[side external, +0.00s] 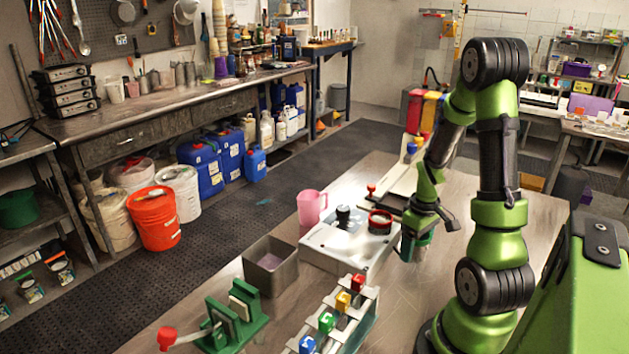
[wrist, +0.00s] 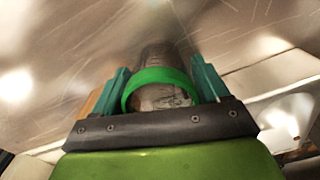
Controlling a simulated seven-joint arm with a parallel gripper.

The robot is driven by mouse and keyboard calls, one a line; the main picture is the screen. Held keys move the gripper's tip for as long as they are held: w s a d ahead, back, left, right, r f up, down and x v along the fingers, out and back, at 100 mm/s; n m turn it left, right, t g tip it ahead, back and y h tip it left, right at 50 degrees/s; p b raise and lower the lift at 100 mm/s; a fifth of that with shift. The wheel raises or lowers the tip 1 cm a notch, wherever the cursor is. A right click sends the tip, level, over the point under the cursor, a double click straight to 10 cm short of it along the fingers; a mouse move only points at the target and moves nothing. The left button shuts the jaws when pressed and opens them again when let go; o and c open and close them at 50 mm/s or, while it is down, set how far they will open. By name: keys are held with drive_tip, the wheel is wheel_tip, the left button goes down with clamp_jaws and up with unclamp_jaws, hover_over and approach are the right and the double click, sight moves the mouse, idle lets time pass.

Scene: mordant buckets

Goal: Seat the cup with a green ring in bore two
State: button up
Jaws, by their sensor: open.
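The cup with a green ring (wrist: 160,76) shows in the wrist view between the two teal fingers of my gripper (wrist: 162,88). Its body looks clear or greyish. The fingers stand open on either side of the ring, and I cannot tell whether they touch it. In the side view my gripper (side external: 417,246) is low over the table, just right of a pale block (side external: 335,252). The cup cannot be made out there. The block carries a red-ringed part (side external: 380,221) and a black knob (side external: 343,214). I cannot tell which bore is bore two.
A rack with coloured numbered tags (side external: 335,318) and a green clamp with a red handle (side external: 235,318) stand in front. A red-knobbed device (side external: 390,190) is behind.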

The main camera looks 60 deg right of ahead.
drive_tip(key=shift+r, duration=0.1)
wheel_tip(320, 180, up, 12)
drive_tip(key=w+a+r+t, duration=0.2)
drive_tip(key=a+r, duration=0.1)
drive_tip(key=a, duration=0.4)
drive_tip(key=w+a+r+t, duration=0.2)
drive_tip(key=w+a+r, duration=0.1)
drive_tip(key=a, duration=0.4)
drive_tip(key=w+a+r+t, duration=0.2)
drive_tip(key=a+r, duration=0.1)
drive_tip(key=a, duration=0.4)
drive_tip(key=shift+w+a+r+y, duration=0.2)
drive_tip(key=shift+w+a+y, duration=0.1)
drive_tip(key=shift+a+y, duration=0.1)
drive_tip(key=o, duration=0.3)
drive_tip(key=shift+m+t+y, duration=0.3)
drive_tip(key=shift+t+y, duration=0.3)
drive_tip(key=a, duration=0.2)
drive_tip(key=s+a+r, duration=0.1)
drive_tip(key=a, duration=0.2)
drive_tip(key=shift+s+a+r, duration=0.3)
drive_tip(key=shift+r, duration=0.05)
drive_tip(key=shift+d, duration=0.1)
